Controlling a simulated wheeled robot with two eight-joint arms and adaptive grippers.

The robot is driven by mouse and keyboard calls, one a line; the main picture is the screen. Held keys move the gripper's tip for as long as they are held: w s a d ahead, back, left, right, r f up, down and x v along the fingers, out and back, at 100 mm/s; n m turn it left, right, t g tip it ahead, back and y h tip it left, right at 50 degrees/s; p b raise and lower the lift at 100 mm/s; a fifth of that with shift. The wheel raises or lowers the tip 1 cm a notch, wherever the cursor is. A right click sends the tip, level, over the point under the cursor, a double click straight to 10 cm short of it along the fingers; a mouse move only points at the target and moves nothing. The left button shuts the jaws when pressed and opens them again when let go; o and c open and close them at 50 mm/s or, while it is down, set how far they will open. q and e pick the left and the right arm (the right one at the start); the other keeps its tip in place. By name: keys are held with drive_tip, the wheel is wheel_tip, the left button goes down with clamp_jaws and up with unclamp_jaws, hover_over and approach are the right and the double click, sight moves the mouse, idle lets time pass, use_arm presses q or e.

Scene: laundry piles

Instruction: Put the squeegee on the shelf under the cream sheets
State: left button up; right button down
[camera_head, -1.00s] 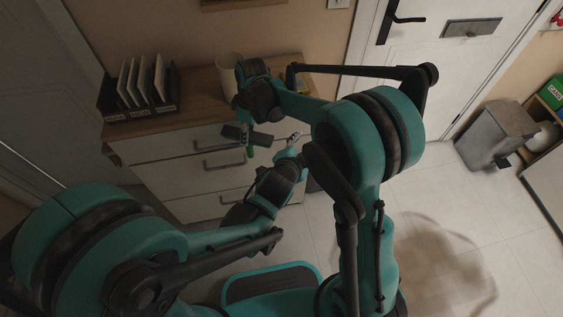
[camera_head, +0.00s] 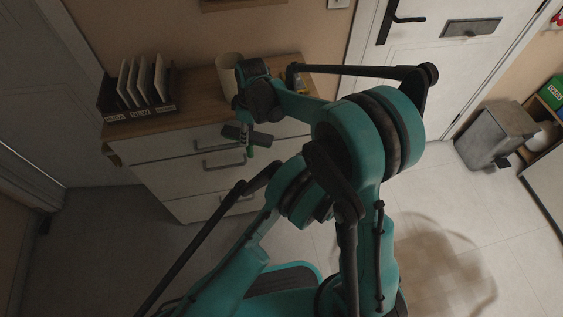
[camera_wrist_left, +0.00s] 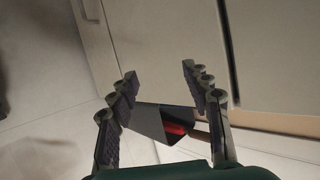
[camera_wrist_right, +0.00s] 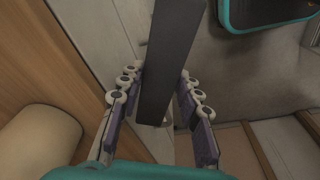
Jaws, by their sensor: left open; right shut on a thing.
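My right gripper (camera_head: 243,118) is in front of the dresser's top edge and is shut on a long, flat dark thing (camera_head: 254,138), seemingly the squeegee. In the right wrist view this dark thing (camera_wrist_right: 172,55) stands between the fingers (camera_wrist_right: 158,78). My left gripper (camera_wrist_left: 160,74) is open in the left wrist view, near pale panels. A dark wedge-shaped thing with a red patch (camera_wrist_left: 165,125) shows between and beyond its fingers; I cannot tell what it is. In the head view my left gripper is hidden. I see no cream sheets and cannot identify their shelf.
The white dresser (camera_head: 165,148) has a wooden top with a file rack (camera_head: 140,90) at left and a cream cylindrical container (camera_head: 228,72). A grey bin (camera_head: 495,133) stands at right beside a low shelf (camera_head: 540,112) with green boxes. The floor between is clear.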

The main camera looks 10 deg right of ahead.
use_arm(q)
drive_tip(key=s+a+r+m+t+y, duration=0.2)
drive_tip(key=a+r+m+y, duration=0.3)
drive_tip(key=a+r+m, duration=0.1)
drive_tip(key=m+t+y, duration=0.1)
drive_tip(key=m+y, duration=0.3)
approach(252, 148)
drive_tip(key=x, duration=1)
drive_tip(key=shift+w+a+f, duration=0.15)
drive_tip(key=shift+w+a, duration=0.1)
drive_tip(key=shift+w, duration=0.05)
clamp_jaws()
use_arm(e)
drive_tip(key=c, duration=1)
unclamp_jaws()
drive_tip(key=shift+r, duration=0.1)
